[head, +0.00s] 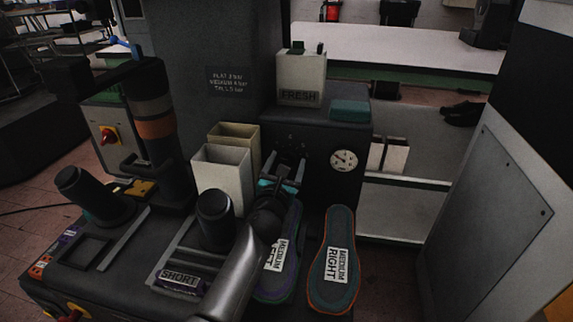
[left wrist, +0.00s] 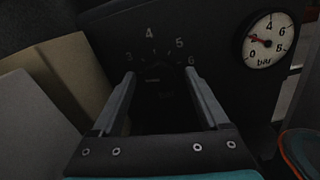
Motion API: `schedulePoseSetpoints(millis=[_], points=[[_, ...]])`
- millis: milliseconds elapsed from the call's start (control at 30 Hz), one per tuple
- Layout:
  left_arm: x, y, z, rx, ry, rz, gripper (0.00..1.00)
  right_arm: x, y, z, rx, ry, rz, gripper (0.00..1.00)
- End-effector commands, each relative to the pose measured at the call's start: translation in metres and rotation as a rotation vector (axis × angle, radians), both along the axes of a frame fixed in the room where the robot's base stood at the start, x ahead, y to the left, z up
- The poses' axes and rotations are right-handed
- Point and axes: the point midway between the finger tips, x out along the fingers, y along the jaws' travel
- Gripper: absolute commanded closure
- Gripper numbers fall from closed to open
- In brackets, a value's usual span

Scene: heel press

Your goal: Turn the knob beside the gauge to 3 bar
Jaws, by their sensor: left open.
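The dark knob (left wrist: 158,78) sits on the black panel left of the gauge, under an arc of numbers reading 3, 4, 5 and 6. Its pointer is too dark to read. The round white gauge (head: 344,160) also shows in the left wrist view (left wrist: 268,41), marked bar, its red needle pointing up-left between 0 and 4. My left gripper (head: 290,162) is open in front of the panel. In the left wrist view its fingers (left wrist: 159,75) stand either side of the knob; whether they touch it I cannot tell. My right gripper is not in view.
Two cream bins (head: 222,172) stand close left of my left gripper. Insoles labelled medium left (head: 279,255) and medium right (head: 332,265) lie below the panel. A box marked FRESH (head: 300,80) stands on top.

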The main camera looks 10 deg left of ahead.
Motion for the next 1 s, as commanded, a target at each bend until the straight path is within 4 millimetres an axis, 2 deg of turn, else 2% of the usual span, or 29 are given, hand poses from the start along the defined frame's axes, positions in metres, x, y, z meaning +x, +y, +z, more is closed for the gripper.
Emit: schedulePoseSetpoints(millis=[167,833,1000], points=[[-0.0001,0.0002,0.0001,0.000,0.000,0.000,0.24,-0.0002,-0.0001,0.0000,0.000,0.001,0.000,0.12],[-0.0003,0.0001,-0.0003,0.000,0.000,0.000,1.00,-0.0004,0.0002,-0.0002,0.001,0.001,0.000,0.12],[-0.0004,0.0001,-0.0003,0.002,0.001,0.000,1.00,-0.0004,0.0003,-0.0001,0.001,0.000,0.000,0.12]])
